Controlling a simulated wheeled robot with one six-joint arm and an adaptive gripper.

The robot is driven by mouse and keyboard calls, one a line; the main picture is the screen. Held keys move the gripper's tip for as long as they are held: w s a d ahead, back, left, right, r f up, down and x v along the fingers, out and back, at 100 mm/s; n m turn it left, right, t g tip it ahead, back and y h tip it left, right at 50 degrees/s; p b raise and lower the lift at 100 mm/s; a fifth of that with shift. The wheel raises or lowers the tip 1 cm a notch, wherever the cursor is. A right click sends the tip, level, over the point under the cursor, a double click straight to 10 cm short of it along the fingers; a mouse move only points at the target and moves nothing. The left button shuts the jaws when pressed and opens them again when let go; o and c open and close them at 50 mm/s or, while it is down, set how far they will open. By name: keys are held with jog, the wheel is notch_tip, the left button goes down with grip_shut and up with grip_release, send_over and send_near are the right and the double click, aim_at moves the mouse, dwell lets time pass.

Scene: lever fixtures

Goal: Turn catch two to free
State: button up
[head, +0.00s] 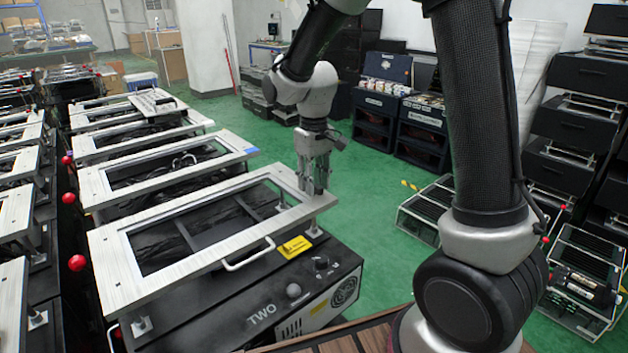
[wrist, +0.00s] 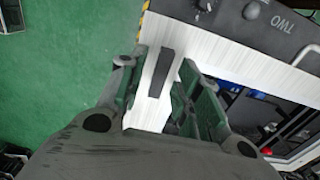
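The unit marked TWO (head: 262,314) is a black box with a pale metal frame (head: 150,282) on top. It also shows in the wrist view, with its TWO label (wrist: 291,23) at upper right. A small dark bar (wrist: 162,73), which looks like the catch, lies on the frame's pale corner in the wrist view. My gripper (head: 318,188) points down at the frame's right-hand corner in the head view. In the wrist view my gripper (wrist: 163,65) is open, with a finger on each side of the bar. I cannot tell whether either finger touches it. The head view hides the bar.
A handle (head: 249,254) and yellow label (head: 295,247) are on the near side of unit TWO. Similar framed units (head: 165,165) stand in a row behind it, with red knobs (head: 77,262) at left. Green floor (head: 375,260) is open to the right.

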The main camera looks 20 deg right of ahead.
grip_shut()
dwell(0.4)
jog(key=n, duration=0.8)
jog(key=shift+n, duration=0.3)
jog(key=n, duration=0.9)
